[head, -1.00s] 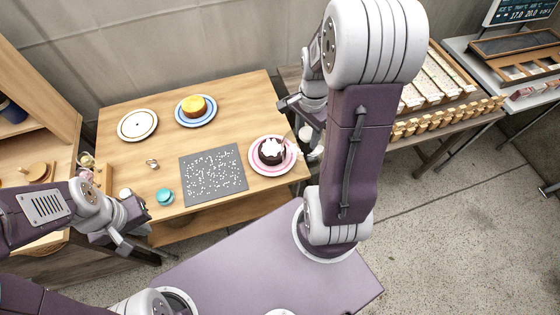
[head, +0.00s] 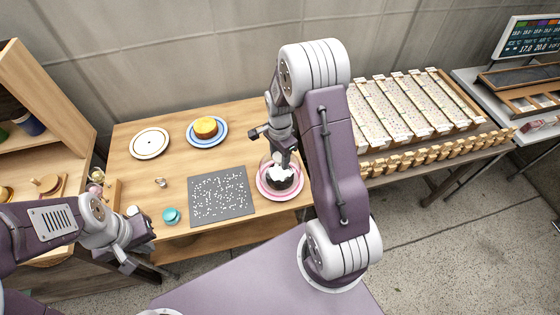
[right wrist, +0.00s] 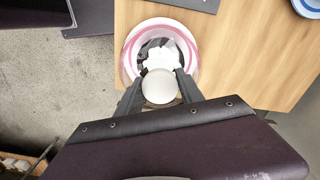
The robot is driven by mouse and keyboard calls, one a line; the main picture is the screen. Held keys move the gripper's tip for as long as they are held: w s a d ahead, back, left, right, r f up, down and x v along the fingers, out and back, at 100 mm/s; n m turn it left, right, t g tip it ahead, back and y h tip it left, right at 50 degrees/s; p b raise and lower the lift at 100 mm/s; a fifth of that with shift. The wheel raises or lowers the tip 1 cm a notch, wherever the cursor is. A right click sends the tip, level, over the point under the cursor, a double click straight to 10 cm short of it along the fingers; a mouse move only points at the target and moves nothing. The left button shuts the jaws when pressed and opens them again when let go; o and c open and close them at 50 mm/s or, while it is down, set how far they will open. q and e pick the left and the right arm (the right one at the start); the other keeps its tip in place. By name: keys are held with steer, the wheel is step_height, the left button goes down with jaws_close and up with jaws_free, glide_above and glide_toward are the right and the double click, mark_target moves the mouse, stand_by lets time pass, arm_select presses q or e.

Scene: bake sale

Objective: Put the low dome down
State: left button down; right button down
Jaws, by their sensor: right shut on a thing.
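The low dome (head: 265,161) is clear and hard to make out. It seems to be at the chocolate cake with white icing (head: 281,176) on the pink-rimmed plate (head: 263,190). My right gripper (head: 285,160) is over that plate, shut on the dome's pale round knob (right wrist: 161,87), which shows between the fingers in the right wrist view. The cake shows just beyond the knob there. I cannot tell whether the dome's rim touches the plate. My left gripper (head: 138,244) is open and empty, off the table's front left corner.
A dark speckled mat (head: 221,196) lies left of the pink plate. A rack of goods (head: 415,105) stands at right.

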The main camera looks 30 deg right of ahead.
step_height(320, 180, down, 3)
steer(key=shift+w+r, duration=0.1)
steer(key=shift+w, duration=0.05)
steer(key=c, duration=0.7)
jaws_free()
steer(key=shift+c, duration=0.2)
step_height(320, 180, up, 12)
steer(key=shift+r, duration=0.1)
steer(key=s+a+f+n+t, duration=0.1)
steer(key=s+a+n, duration=0.6)
steer(key=s+n, duration=0.5)
steer(key=n, duration=0.4)
steer(key=shift+s+a, duration=0.2)
steer(key=shift+s, duration=0.2)
